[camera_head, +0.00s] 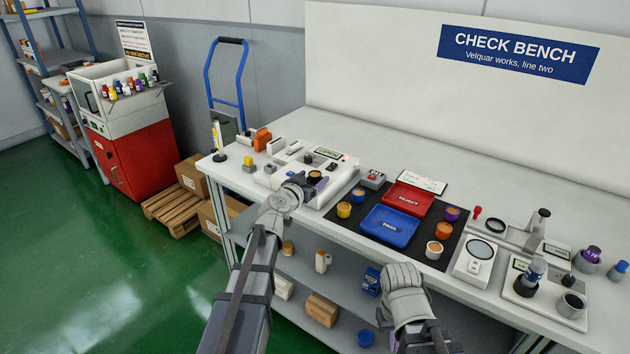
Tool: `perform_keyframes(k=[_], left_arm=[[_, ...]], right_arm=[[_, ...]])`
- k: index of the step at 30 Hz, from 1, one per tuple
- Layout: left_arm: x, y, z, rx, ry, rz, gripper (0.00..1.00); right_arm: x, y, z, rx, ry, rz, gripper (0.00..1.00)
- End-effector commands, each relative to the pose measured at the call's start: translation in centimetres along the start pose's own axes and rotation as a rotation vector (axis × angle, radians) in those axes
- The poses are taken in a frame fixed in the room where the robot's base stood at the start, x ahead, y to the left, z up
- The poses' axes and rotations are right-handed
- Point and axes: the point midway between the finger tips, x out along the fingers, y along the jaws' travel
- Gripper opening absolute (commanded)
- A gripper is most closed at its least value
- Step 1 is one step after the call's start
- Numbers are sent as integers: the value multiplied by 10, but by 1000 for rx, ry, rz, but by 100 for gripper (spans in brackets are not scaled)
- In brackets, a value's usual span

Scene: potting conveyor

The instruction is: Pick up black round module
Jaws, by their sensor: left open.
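A black round module (314,177) with an orange-brown top sits on the white test fixture (335,186) at the left part of the bench. My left gripper (303,183) is open right at its left side, with its fingers close to the module; whether they touch it I cannot tell. The gripper hides part of the module and fixture. My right gripper (403,274) is in front of the bench edge, low and away from the modules; its fingers cannot be made out.
A dark mat (403,243) holds a blue PASS tray (378,238), a red REJECT tray (402,207) and several coloured round modules. Small blocks crowd the bench's left end.

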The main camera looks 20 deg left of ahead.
Motion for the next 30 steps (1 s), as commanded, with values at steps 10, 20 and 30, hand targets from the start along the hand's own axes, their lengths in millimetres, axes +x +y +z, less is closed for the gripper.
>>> perform_keyframes(k=[10, 20, 30], left_arm=[[-1, 0, 0, 0, 0, 0, 61], [-1, 0, 0, 0, 0, 0, 24], [-1, 0, 0, 0, 0, -1, 0]], right_arm=[[0, 0, 0, 0, 0, 0, 0], [0, 0, 0, 0, 0, 0, 0], [0, 0, 0, 0, 0, 0, 0]])
